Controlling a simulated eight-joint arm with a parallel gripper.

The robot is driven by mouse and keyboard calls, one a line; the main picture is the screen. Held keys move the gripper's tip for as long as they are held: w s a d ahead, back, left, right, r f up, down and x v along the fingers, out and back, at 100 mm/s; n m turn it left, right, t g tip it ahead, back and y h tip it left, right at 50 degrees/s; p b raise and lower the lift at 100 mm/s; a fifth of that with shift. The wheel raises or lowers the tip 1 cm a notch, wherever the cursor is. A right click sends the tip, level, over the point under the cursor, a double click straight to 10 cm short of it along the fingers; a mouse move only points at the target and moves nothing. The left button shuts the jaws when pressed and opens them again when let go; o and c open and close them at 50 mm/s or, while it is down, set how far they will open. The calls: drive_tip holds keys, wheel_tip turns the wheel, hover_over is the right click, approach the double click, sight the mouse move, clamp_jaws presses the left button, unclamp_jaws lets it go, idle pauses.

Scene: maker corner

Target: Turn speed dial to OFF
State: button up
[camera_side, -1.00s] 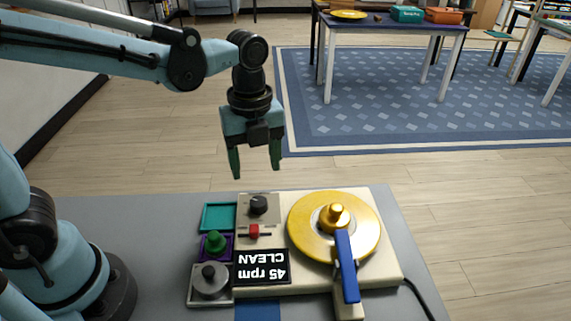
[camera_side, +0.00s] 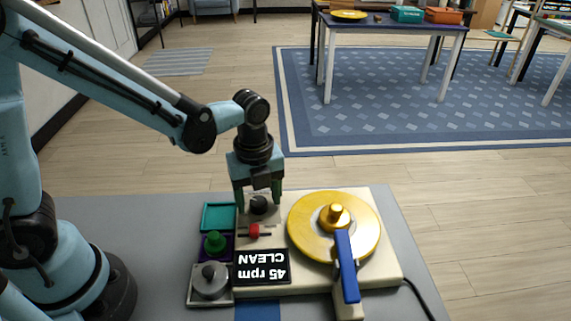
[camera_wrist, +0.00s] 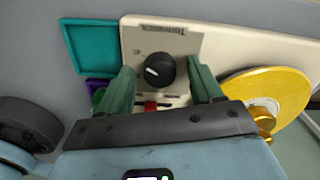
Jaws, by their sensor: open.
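The speed dial, a black knob (camera_side: 259,205) with a white pointer line, sits on a beige plate (camera_wrist: 187,42) at the top left of the cream turntable base (camera_side: 390,270). In the wrist view the knob (camera_wrist: 159,69) lies between and just beyond my fingertips, its line pointing up-left. My gripper (camera_side: 259,203) is open, fingers down, one on each side of the knob with gaps showing in the wrist view (camera_wrist: 160,75). Whether either finger touches the knob in the side view cannot be told. Lettering by the dial is too small to read for certain.
A red slider (camera_side: 254,231) is just below the dial. A yellow platter (camera_side: 300,232) with a blue arm (camera_side: 347,268) is to the right. A teal tray (camera_side: 204,217), green knob (camera_side: 214,242) and grey knob unit (camera_side: 210,284) line the left. A black "45 rpm CLEAN" sign (camera_side: 262,268) lies below.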

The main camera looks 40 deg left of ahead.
drive_tip(key=c, duration=1.1)
drive_tip(key=shift+o, duration=0.2)
drive_tip(key=shift+n, duration=0.4)
drive_tip(key=n, duration=0.4)
drive_tip(key=shift+n, duration=0.4)
drive_tip(key=n, duration=1.2)
drive_tip(key=shift+n, duration=0.4)
drive_tip(key=n, duration=0.5)
drive_tip(key=shift+n, duration=0.4)
